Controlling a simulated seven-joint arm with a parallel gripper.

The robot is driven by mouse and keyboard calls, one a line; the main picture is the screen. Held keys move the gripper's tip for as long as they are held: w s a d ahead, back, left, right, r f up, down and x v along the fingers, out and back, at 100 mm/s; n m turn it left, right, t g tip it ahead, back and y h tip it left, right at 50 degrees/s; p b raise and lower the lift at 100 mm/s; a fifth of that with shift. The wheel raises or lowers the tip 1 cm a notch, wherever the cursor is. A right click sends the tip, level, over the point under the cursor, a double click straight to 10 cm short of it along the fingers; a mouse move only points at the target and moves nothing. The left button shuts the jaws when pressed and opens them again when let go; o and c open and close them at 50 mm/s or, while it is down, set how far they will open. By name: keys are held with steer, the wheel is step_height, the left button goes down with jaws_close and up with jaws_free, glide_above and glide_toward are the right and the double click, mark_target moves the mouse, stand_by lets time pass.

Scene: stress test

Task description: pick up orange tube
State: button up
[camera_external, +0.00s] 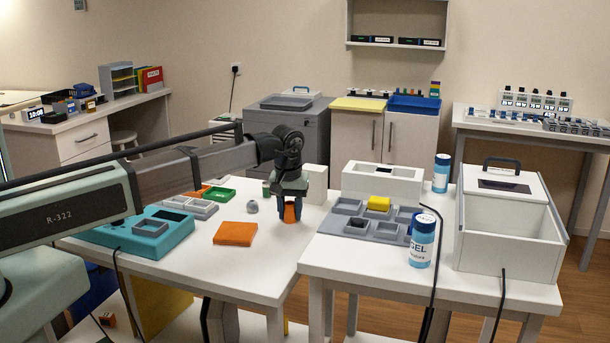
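A small orange object, seemingly the orange tube (290,212), stands on the left white table near its right side. My gripper (290,218) points straight down over it, with blue fingers on both sides of it. The fingers hide its sides, and I cannot tell whether they touch it or have a small gap. It appears to be at table height.
A flat orange block (235,233) lies left of my gripper, and a small grey piece (252,206) is behind that. A teal box (139,232) and a green tray (218,195) are further left. A grey compartment tray (356,226) is to the right.

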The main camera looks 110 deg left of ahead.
steer(key=c, duration=0.5)
steer(key=shift+r, duration=0.15)
